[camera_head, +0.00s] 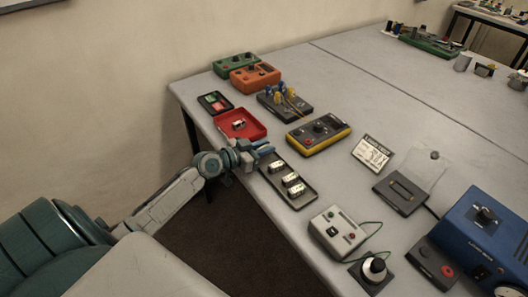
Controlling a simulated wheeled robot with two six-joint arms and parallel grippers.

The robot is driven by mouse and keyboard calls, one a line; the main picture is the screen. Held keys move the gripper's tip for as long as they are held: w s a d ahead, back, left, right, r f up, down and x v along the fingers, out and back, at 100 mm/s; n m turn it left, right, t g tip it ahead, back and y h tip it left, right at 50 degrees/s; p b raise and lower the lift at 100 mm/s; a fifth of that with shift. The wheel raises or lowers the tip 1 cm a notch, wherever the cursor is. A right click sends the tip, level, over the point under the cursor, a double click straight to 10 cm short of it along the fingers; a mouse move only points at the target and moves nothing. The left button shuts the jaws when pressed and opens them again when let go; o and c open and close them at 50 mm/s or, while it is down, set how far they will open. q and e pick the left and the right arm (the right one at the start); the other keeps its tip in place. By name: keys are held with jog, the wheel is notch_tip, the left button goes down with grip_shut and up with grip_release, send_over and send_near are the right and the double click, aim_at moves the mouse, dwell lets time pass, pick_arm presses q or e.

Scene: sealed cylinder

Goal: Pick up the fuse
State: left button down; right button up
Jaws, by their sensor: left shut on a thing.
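My left arm comes in from the left, and my left gripper (262,150) is over the table's near edge. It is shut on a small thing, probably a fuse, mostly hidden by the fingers. Just right of and below the gripper, a dark tray (304,197) holds several small white cylinder-like pieces that look like fuses (291,179). A red tray (260,131) behind the gripper holds another small white and dark piece (239,124). My right gripper is not in view.
Behind stand a small dark tray (214,102), green (236,64) and orange (255,77) boxes, and a yellow-black meter (318,132). To the right are a grey box (337,230), a card (372,154) and a blue device (490,235). The table's far middle is clear.

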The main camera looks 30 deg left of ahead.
pick_arm(q)
jog(key=shift+r, duration=0.75)
jog(key=shift+n+y, duration=0.3)
jog(key=s+d, duration=0.2)
jog(key=s, duration=0.2)
jog(key=s+d+r, duration=0.1)
jog(key=s+d, duration=0.2)
jog(key=s, duration=0.2)
jog(key=s+d+r, duration=0.1)
jog(key=s+d, duration=0.1)
jog(key=s, duration=0.2)
jog(key=shift+s+d+p, duration=0.2)
jog(key=shift+d+p, duration=0.05)
jog(key=shift+p, duration=0.05)
jog(key=w+d+r+n+t+y, duration=0.1)
jog(key=w+d+r+n+y, duration=0.3)
jog(key=w+d, duration=0.4)
jog(key=shift+w+r+y, duration=0.3)
jog(key=shift+r+y, duration=0.25)
jog(key=shift+y, duration=0.15)
jog(key=shift+a, duration=0.1)
